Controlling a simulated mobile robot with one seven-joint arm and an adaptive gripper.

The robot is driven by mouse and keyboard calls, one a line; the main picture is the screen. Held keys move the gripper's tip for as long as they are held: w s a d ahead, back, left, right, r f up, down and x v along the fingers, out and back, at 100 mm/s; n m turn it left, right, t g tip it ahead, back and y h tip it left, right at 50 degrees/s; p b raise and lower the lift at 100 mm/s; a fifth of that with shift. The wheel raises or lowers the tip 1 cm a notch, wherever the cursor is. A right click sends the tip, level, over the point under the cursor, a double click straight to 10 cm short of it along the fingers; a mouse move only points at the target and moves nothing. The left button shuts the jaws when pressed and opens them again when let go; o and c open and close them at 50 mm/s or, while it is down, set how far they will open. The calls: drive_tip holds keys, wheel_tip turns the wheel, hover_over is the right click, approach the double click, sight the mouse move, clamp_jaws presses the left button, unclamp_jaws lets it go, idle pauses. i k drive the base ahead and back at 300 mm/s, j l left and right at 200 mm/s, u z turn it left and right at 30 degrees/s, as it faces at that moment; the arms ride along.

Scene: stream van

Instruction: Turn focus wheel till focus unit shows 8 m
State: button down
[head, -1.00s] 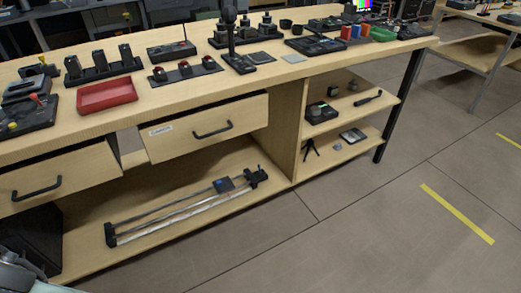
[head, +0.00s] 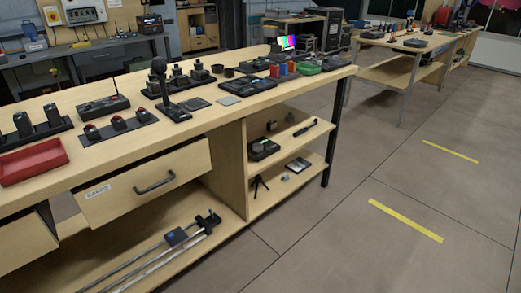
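I cannot pick out the focus wheel or the focus unit for certain, and no 8 m reading is legible. A small black device with a round part (head: 263,149) sits on the upper side shelf of the near workbench; it is too small to identify. Several black devices stand on the benchtop, among them a dark box with an antenna (head: 103,107) and an upright stick-like control (head: 160,82). My gripper is not in view.
The near workbench (head: 215,117) fills the left. A red tray (head: 32,162) lies on it. Its labelled drawer (head: 145,182) sticks out. A slider rail (head: 150,262) lies on the low shelf. A second bench (head: 404,48) stands behind. Floor at right (head: 400,180) is clear.

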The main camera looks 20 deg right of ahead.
sight(257, 148)
drive_tip(key=i+j+z, duration=0.15)
drive_tip(key=z, duration=0.3)
drive_tip(key=i+j+z, duration=0.15)
drive_tip(key=z, duration=0.3)
